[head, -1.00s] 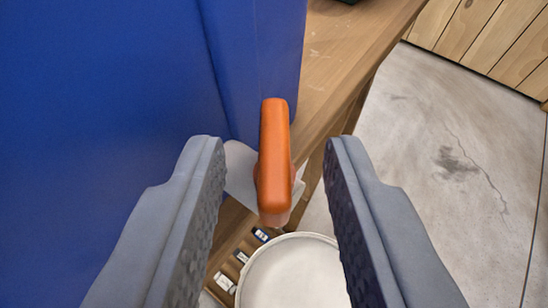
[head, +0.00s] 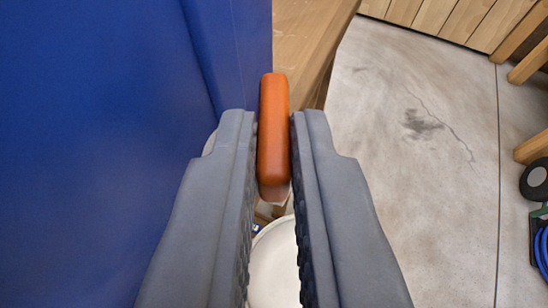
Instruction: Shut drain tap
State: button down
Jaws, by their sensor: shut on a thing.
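The drain tap's orange handle (head: 273,125) points away from me in the middle of the head view, beside the blue container (head: 110,120). My gripper (head: 273,150) is shut on the handle, with one grey finger on each side of it. The handle's far end sticks out past the fingertips. The white tap body is mostly hidden behind the fingers and handle.
A white round vessel (head: 273,270) shows below, between the fingers. A wooden bench edge (head: 305,35) lies behind the tap. Grey concrete floor (head: 420,180) is open to the right. A wheel and blue hose (head: 543,250) are at the far right edge.

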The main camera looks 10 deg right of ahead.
jog(key=shift+a+m+h, duration=0.1)
jog(key=shift+m+h, duration=0.2)
jog(key=shift+h, duration=0.1)
jog(key=c, duration=1.5)
grip_release()
jog(key=shift+s, duration=0.1)
jog(key=shift+s+a+r, duration=0.1)
jog(key=shift+s+r, duration=0.05)
jog(key=shift+s, duration=0.05)
jog(key=v, duration=1.6)
jog(key=shift+s+r, duration=0.25)
jog(key=shift+r, duration=0.15)
jog(key=shift+c, duration=1.4)
